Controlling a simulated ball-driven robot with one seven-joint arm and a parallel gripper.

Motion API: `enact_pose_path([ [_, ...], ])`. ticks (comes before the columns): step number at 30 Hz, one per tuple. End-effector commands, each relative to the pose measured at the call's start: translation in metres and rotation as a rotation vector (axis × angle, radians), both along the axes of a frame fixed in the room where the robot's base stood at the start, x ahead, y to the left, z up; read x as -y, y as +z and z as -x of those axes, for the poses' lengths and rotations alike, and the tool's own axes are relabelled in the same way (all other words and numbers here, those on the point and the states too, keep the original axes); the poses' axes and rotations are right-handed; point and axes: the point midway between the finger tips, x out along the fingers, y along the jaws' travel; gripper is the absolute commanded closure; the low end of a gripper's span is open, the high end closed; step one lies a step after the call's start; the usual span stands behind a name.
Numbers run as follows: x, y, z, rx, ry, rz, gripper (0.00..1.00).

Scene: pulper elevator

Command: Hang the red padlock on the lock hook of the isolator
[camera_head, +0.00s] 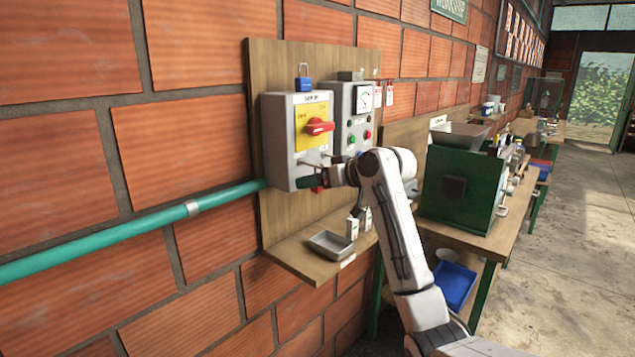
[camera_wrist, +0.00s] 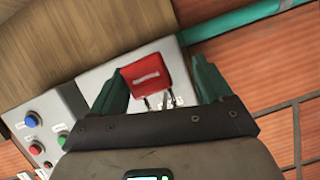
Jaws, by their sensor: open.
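The isolator (camera_head: 283,128) is a grey box on a wooden wall board, with a yellow plate and a red rotary handle (camera_head: 319,126). The red padlock (camera_wrist: 146,78) is between my fingers in the wrist view, in front of the isolator's lower part, its two shackle legs pointing down in that picture. In the head view only a bit of red padlock (camera_head: 318,189) shows below my fingers.
Below, a wooden shelf (camera_head: 310,266) holds a grey tray (camera_head: 329,245). A teal pipe (camera_head: 120,230) runs left; a green machine (camera_head: 460,185) stands right.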

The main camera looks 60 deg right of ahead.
Motion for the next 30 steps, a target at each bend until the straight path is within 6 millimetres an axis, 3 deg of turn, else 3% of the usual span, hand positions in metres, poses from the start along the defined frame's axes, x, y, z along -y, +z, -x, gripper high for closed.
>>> enact_pose_path([
  [8, -0.001, 0.003, 0.010, 0.001, 0.000, 0.000, 0.21],
  [21, -0.012, 0.032, 0.082, 0.002, -0.002, 0.002, 0.21],
  [30, -0.015, 0.040, 0.099, 0.000, 0.000, 0.000, 0.21],
])
